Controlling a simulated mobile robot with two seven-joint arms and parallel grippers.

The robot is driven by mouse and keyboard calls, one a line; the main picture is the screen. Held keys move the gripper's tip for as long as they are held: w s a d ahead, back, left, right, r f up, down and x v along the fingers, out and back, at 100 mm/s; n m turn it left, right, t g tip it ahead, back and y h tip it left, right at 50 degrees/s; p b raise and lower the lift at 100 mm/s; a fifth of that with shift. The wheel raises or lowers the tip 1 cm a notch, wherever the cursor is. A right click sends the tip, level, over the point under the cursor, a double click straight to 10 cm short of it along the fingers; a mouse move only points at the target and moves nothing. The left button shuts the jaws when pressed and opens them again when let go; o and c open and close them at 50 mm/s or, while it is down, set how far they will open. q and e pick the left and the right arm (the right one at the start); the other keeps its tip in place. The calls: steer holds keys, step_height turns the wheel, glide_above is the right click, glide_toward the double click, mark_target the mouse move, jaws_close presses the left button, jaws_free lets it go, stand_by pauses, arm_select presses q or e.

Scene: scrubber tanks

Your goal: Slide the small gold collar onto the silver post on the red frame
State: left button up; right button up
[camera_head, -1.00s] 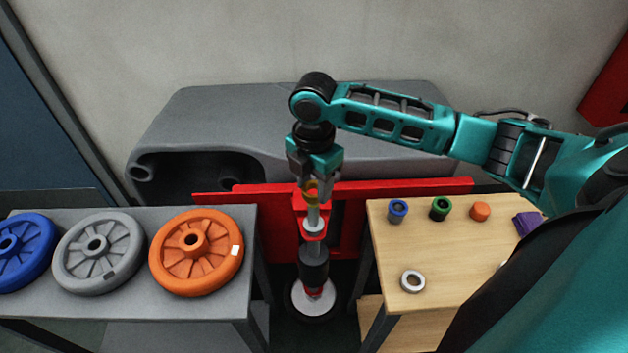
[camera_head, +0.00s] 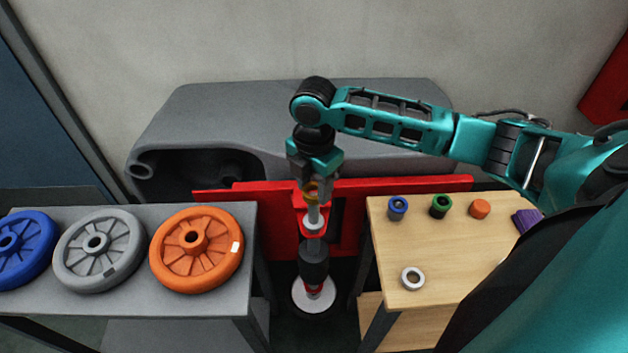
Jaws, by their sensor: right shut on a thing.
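The small gold collar (camera_head: 311,194) shows between the fingers of my right gripper (camera_head: 312,188), which is shut on it and points down. The silver post (camera_head: 313,214) stands upright on the red frame (camera_head: 265,215), directly below the gripper. The collar appears at the post's top, in line with it; the fingers partly hide it, so I cannot tell how far it is around the post. My left gripper is not in view.
A grey table (camera_head: 190,310) at left bears blue, grey and orange wheels (camera_head: 215,265). A wooden table (camera_head: 450,275) at right bears a silver ring (camera_head: 412,279), a blue piece (camera_head: 397,207), a green piece (camera_head: 440,206), an orange piece (camera_head: 479,208) and a purple piece (camera_head: 526,221). A grey tank (camera_head: 300,110) stands behind.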

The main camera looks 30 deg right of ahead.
steer(key=shift+f, duration=0.2)
stand_by(0.3)
steer(key=shift+f, duration=0.8)
steer(key=o, duration=1.2)
steer(key=shift+o, duration=0.2)
steer(key=shift+r, duration=0.2)
steer(key=shift+r, duration=1.15)
steer(key=shift+r, duration=0.25)
step_height(320, 180, up, 7)
